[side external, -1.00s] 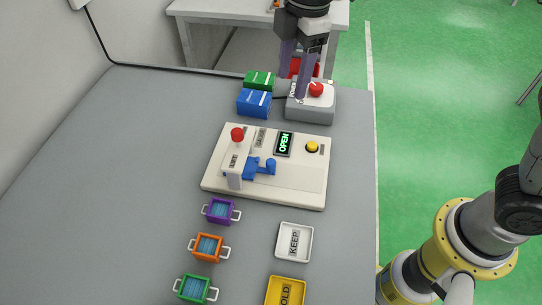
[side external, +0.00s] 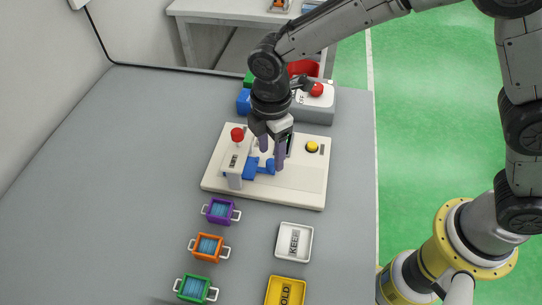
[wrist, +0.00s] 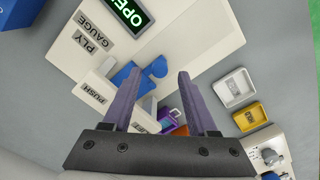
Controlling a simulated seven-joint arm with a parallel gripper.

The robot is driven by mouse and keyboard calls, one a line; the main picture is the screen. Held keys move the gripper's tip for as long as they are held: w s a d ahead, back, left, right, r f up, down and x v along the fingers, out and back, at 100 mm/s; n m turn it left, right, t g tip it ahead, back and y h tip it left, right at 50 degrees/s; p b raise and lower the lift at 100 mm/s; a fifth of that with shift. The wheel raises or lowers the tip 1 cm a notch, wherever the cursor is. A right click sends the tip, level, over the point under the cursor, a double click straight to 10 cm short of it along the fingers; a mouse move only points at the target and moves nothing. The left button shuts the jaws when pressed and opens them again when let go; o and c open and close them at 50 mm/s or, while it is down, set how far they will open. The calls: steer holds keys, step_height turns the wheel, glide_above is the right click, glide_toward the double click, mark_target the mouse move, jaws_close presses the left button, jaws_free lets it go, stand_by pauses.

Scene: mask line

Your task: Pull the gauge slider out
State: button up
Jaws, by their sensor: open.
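The blue gauge slider (side external: 250,172) lies on the cream machine base (side external: 300,195), beside a white upright block. My gripper (side external: 272,157) is open and empty, pointing down over the slider. In the wrist view the knob appears between the fingertips of my gripper (wrist: 159,74), slightly beyond them. I cannot tell the exact height gap. My arm partly hides the green OPEN display in the side view.
A red-knobbed lever (side external: 237,134) and a yellow button (side external: 312,147) are on the base. Behind is a grey box with a red button (side external: 317,89). In front stand purple (side external: 221,210), orange (side external: 208,246) and green (side external: 196,287) baskets, plus white (side external: 294,243) and yellow (side external: 286,291) trays.

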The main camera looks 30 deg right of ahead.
steer(key=shift+f, duration=1.3)
steer(key=shift+c, duration=0.2)
jaws_close()
steer(key=shift+r, duration=0.1)
